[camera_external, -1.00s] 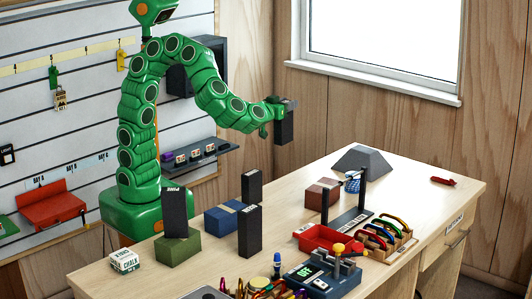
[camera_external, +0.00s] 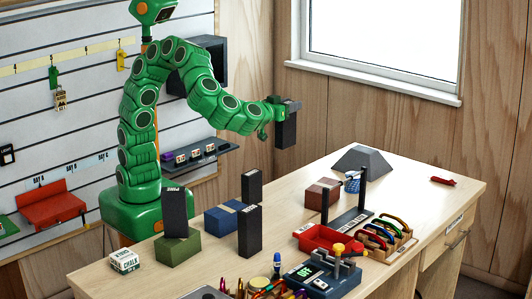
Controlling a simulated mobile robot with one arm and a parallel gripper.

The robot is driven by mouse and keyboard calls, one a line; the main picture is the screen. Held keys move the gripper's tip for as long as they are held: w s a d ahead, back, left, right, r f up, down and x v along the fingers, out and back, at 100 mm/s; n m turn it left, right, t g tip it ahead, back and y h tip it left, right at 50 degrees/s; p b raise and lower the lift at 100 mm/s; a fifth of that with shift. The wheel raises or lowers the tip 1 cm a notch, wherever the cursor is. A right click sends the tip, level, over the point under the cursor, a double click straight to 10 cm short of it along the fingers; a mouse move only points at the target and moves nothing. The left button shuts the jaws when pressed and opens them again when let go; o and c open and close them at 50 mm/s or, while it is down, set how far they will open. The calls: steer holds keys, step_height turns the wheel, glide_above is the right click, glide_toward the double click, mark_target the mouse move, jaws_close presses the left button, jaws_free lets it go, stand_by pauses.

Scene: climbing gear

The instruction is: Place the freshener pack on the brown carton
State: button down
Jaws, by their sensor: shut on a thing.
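My gripper (camera_external: 287,105) is shut on a dark, tall box, which looks like the freshener pack (camera_external: 286,132). It hangs upright in the air beyond the far edge of the table, in front of the wood wall. The brown carton (camera_external: 317,196) sits on the table, lower and to the right of the held pack. Its top looks bare. A dark post and a small blue item stand close beside it on the right. The face of the held pack is too dark to read.
Similar dark boxes stand on the green carton (camera_external: 178,247) and near the blue carton (camera_external: 221,220). A grey wedge block (camera_external: 363,161), a red tray (camera_external: 325,239) and a rack of coloured carabiners (camera_external: 392,239) lie around the brown carton. The table's right end is mostly clear.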

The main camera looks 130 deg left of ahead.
steer(key=w+a+f, duration=0.6)
steer(key=w+f, duration=0.5)
steer(key=f, duration=0.1)
steer(key=shift+w+a+f, duration=0.2)
steer(key=shift+w+f, duration=0.1)
steer(key=shift+f, duration=0.05)
stand_by(0.5)
steer(key=c, duration=0.6)
jaws_free()
steer(key=shift+f, duration=0.15)
steer(key=shift+c, duration=0.2)
steer(key=d, duration=1.2)
